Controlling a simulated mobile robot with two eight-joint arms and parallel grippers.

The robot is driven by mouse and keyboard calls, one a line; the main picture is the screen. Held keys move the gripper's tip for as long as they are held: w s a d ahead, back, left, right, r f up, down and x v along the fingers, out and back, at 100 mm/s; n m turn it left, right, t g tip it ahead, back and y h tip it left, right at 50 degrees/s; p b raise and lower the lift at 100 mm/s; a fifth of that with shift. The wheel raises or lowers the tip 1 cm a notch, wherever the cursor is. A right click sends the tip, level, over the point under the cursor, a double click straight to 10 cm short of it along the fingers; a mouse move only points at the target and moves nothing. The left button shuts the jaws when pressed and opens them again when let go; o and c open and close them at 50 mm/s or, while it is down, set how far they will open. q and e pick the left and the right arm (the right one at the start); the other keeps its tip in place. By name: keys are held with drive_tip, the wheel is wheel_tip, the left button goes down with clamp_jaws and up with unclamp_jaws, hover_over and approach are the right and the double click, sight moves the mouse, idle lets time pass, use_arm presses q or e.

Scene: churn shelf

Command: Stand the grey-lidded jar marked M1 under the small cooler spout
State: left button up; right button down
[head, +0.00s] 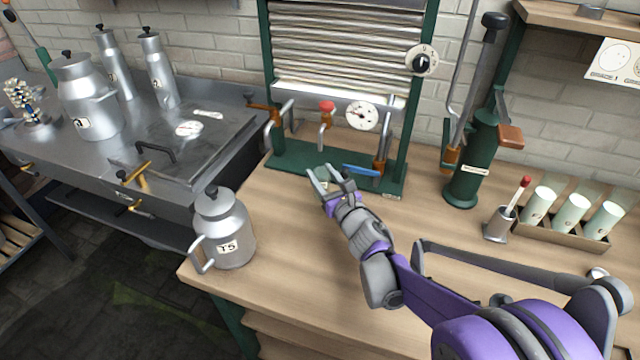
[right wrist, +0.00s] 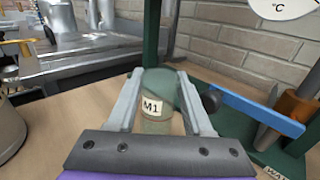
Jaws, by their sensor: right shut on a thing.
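The jar marked M1 (right wrist: 154,108) shows in the right wrist view, upright between the two fingers of my right gripper (right wrist: 160,100). Its top and body look grey-green. My right gripper (head: 326,180) is shut on it at the front edge of the cooler's green base (head: 290,155). In the head view the jar is mostly hidden by the fingers. The small cooler spout (head: 322,138) hangs below a red knob, behind the gripper. I cannot tell whether the jar touches the base. My left gripper is not in view.
A larger spout (head: 381,150) stands to the right. A jug marked T5 (head: 224,232) stands at the counter's left corner. A green hand pump (head: 472,160) and a rack of cups (head: 565,230) are to the right.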

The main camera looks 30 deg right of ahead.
drive_tip(key=shift+w, duration=0.6)
drive_tip(key=shift+f+b, duration=0.55)
drive_tip(key=shift+f, duration=1.15)
drive_tip(key=shift+f, duration=0.1)
drive_tip(key=shift+f, duration=0.15)
drive_tip(key=shift+c, duration=1.6)
unclamp_jaws()
